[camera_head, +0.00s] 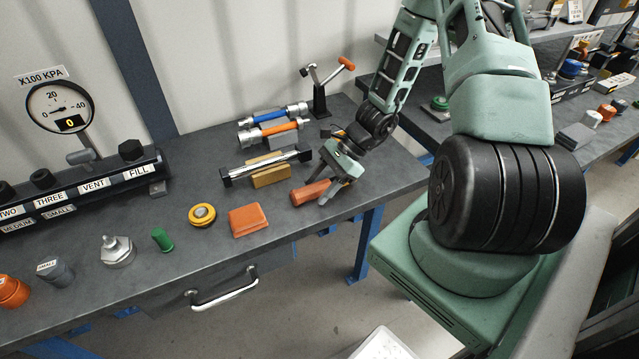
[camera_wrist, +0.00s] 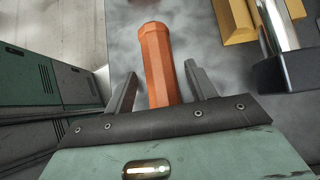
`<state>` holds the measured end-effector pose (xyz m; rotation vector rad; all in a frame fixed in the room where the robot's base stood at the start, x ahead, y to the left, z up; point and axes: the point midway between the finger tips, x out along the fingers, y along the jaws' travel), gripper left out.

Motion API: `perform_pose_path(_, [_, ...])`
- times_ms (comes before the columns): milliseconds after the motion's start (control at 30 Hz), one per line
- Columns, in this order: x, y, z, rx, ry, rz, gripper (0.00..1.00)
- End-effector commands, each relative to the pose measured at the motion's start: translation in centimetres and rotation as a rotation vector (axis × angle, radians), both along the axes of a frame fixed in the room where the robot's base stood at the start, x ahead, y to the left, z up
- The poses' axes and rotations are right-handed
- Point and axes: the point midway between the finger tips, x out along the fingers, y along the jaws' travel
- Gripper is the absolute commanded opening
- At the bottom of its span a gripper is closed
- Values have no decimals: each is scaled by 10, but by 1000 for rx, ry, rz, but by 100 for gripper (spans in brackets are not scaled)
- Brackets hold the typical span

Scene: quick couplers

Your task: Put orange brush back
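An orange faceted bar (camera_head: 309,192), which looks like the brush or its handle, lies on the grey workbench near its right front edge. I see no bristles on it. My gripper (camera_head: 331,190) is low over the bench at the right end of this bar. In the wrist view the orange bar (camera_wrist: 158,60) runs between the two fingers of my gripper (camera_wrist: 160,78), with a gap on each side. The gripper is open around it. The near end of the bar is hidden behind the gripper body.
Behind it, a silver rod tool (camera_head: 266,163) rests on a yellow block (camera_head: 270,177). Orange-handled (camera_head: 278,128) and blue-handled (camera_head: 272,115) tools lie farther back by a lever stand (camera_head: 320,100). An orange block (camera_head: 248,220) and a yellow round part (camera_head: 202,214) sit left.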

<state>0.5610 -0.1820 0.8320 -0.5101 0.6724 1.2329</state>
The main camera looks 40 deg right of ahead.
Motion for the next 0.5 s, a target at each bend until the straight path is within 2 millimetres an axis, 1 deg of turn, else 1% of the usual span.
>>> perform_pose_path(200, [0,0,1,1,-2,0,55])
perform_pose_path(333, [0,0,-5,2,-2,0,55])
perform_pose_path(367, [1,-2,-3,-1,-3,-1,55])
perform_pose_path(500, [-3,-19,16,-4,-6,-2,55])
